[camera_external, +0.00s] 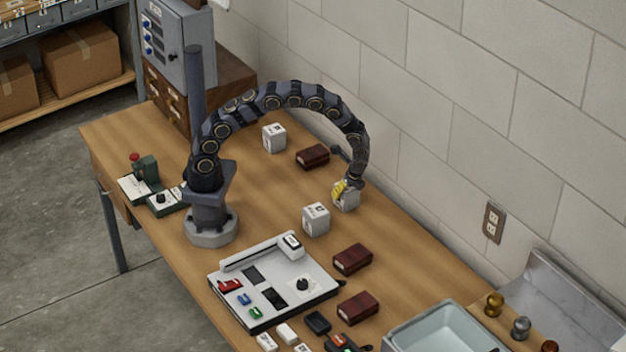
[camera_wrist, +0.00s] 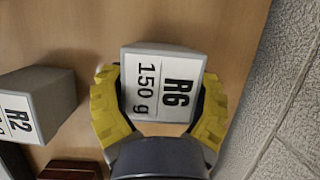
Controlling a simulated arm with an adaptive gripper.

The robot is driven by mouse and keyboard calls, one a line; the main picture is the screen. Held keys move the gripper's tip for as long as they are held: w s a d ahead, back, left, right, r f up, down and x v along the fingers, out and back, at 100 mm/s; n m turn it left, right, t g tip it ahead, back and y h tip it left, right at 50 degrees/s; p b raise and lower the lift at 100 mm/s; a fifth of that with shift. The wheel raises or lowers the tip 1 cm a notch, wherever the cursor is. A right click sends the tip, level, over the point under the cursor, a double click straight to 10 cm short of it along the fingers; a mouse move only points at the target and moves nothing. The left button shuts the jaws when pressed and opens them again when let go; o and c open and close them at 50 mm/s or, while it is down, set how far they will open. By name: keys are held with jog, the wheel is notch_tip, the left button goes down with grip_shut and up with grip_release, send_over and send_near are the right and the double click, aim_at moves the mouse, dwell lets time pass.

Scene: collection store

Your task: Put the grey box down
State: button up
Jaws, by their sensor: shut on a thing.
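My gripper (camera_external: 345,187) is shut on a grey box (camera_external: 348,201) near the wall side of the table. In the wrist view its yellow fingers (camera_wrist: 158,82) press on both sides of the box (camera_wrist: 160,90), whose white label reads R6, 150 g. I cannot tell whether the box touches the table or hangs just above it. A second grey box (camera_external: 316,219), labelled R2 in the wrist view (camera_wrist: 38,105), stands apart from it, nearer the camera. A third grey box (camera_external: 274,137) stands farther back.
Dark red boxes lie behind (camera_external: 313,156) and in front (camera_external: 352,259) of the held box. A white panel (camera_external: 274,281) with small parts and a basin (camera_external: 443,327) are at the front. The wall (camera_external: 440,130) runs close along the right. Bare wood surrounds the held box.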

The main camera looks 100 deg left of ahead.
jog(key=shift+f, duration=0.1)
jog(key=o, duration=1.1)
jog(key=shift+o, duration=0.2)
jog(key=v, duration=1.2)
